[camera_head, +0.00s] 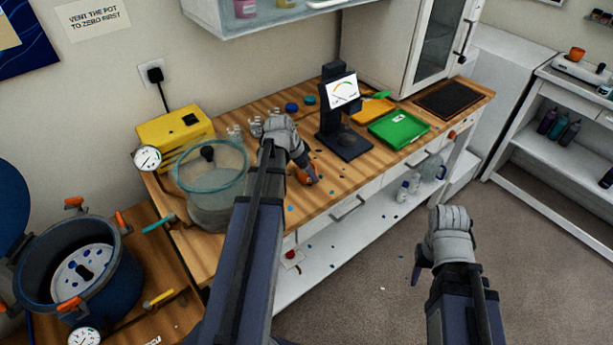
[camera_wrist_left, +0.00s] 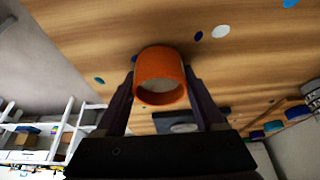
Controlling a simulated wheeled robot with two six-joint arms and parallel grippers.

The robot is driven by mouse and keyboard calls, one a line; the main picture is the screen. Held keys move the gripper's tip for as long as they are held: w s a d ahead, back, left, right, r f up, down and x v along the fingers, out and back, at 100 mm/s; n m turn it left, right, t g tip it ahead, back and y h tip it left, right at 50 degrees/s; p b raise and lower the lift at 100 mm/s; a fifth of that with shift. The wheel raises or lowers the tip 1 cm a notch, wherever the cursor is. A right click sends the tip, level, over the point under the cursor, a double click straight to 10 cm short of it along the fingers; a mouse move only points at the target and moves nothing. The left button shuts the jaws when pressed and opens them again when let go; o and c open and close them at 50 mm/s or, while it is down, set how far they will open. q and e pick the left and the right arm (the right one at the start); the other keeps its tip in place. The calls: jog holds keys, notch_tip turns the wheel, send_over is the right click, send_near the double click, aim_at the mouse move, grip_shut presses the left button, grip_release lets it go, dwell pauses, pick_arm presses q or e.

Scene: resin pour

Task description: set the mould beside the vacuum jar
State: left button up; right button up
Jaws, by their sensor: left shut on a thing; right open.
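The mould looks like an orange, round, open cup (camera_wrist_left: 160,76) in the left wrist view. It sits between the two fingers of my left gripper (camera_wrist_left: 158,100), which is shut on it. In the head view the mould (camera_head: 304,174) is partly hidden by my left gripper (camera_head: 308,172), low over the bench's front part; I cannot tell whether it touches the wood. The vacuum jar (camera_head: 209,205), a clear glass cylinder with a teal rim, stands at the bench's left end, left of the mould and apart from it. My right gripper (camera_head: 420,268) is open and empty, over the floor in front of the bench.
Behind the jar are a yellow pump (camera_head: 174,135) and a gauge (camera_head: 147,158). A dark stand with a dial display (camera_head: 343,92) is right of my left gripper. A green tray (camera_head: 398,129) lies further right. A blue pressure pot (camera_head: 112,290) stands lower left.

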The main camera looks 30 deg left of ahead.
pick_arm(q)
jog(key=shift+f, duration=0.15)
jog(key=o, duration=1.4)
jog(key=shift+p+v, duration=0.75)
jog(key=shift+v, duration=0.05)
jog(key=p+v, duration=1)
jog(key=shift+r, duration=0.4)
jog(key=shift+s, duration=0.1)
